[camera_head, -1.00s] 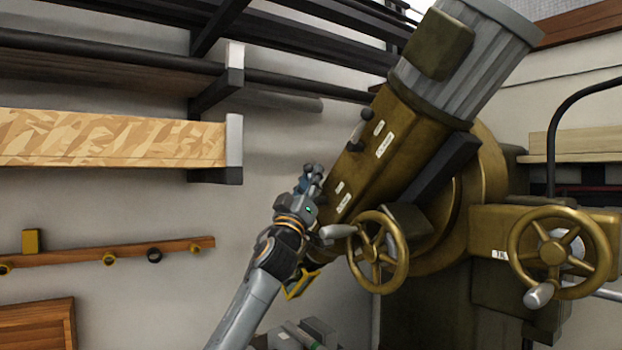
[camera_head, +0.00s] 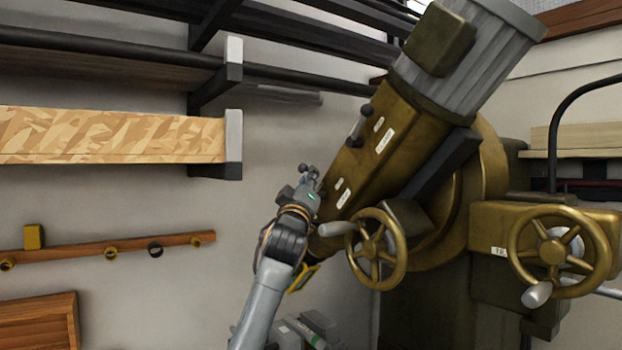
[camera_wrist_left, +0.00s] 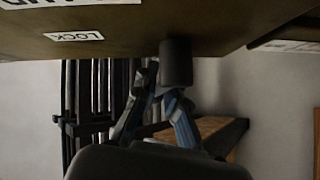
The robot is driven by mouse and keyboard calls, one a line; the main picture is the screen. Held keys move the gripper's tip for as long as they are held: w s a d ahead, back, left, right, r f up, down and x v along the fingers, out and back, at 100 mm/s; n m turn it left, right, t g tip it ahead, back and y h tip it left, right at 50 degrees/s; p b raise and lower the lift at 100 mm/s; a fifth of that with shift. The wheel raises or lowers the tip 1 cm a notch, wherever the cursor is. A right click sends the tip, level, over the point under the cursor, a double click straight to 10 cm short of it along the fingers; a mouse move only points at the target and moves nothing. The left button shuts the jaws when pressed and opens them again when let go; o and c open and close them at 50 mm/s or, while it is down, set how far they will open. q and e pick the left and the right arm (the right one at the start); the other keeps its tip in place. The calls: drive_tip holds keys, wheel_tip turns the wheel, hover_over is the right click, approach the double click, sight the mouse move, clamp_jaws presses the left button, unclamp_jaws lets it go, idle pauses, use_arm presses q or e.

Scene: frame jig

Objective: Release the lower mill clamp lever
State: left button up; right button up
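The lower clamp lever (camera_head: 322,185) is on the left edge of the brass-coloured mill head (camera_head: 400,155), beside two small white labels. Its dark round post (camera_wrist_left: 176,62) hangs from the housing in the left wrist view, near a LOCK label (camera_wrist_left: 75,36). My left gripper (camera_head: 308,178) is at this lever. In the wrist view its two fingers (camera_wrist_left: 160,95) are partly closed, tips close to the post with a gap visible between them. Whether they press on the lever's arm is hidden. The upper clamp lever (camera_head: 357,126) sits higher on the housing. My right gripper is out of view.
A brass handwheel (camera_head: 377,250) with a grey handle is just right of my left wrist. A larger handwheel (camera_head: 562,253) is at the right. A wooden shelf (camera_head: 110,135) and a wooden peg rail (camera_head: 125,245) are on the left wall. Open air lies left of the gripper.

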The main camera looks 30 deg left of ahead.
use_arm(q)
drive_tip(key=o, duration=0.3)
drive_tip(key=shift+s+a+r, duration=0.15)
drive_tip(key=shift+a+r, duration=0.05)
drive_tip(key=shift+r, duration=0.05)
drive_tip(key=shift+o, duration=0.2)
drive_tip(key=shift+s+a, duration=0.15)
drive_tip(key=shift+s, duration=0.15)
drive_tip(key=v, duration=1.2)
drive_tip(key=shift+f, duration=0.15)
